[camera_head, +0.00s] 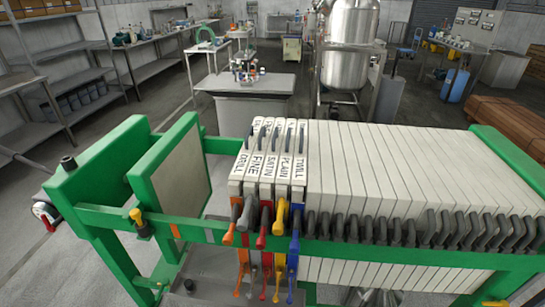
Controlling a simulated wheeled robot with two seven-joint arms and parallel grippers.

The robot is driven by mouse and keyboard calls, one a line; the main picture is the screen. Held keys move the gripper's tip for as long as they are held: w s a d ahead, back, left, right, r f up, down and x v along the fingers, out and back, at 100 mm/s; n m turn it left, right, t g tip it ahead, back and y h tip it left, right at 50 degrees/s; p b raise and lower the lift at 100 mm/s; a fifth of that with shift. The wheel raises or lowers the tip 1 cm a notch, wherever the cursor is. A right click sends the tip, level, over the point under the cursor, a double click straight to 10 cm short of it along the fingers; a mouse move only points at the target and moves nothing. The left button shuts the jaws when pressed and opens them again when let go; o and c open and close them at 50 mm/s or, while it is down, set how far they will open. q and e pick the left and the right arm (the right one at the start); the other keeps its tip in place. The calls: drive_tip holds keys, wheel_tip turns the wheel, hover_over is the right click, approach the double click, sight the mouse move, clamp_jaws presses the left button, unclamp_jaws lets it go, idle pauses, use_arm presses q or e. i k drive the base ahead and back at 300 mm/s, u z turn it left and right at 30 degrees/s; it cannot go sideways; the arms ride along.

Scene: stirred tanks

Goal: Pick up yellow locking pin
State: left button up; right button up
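A yellow pin-like part (137,217) with a dark collar stands at the green side rail (190,228) of the plate press, left of the plates. It looks like the locking pin. Another small yellow part (494,303) is cut off by the bottom edge at the right, and I cannot tell what it is. Neither of my grippers is in view.
Several white plates (400,170) hang in the press, some labelled, with coloured handles, one of them yellow (281,215). A green end plate (110,170) stands at the left. A bench (250,85) and a steel tank (350,45) stand behind.

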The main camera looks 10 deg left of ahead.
sight(135, 213)
drive_tip(key=z, duration=3)
drive_tip(key=k, duration=2.2)
drive_tip(key=u, duration=1.95)
drive_tip(key=i, duration=0.5)
drive_tip(key=u, duration=0.1)
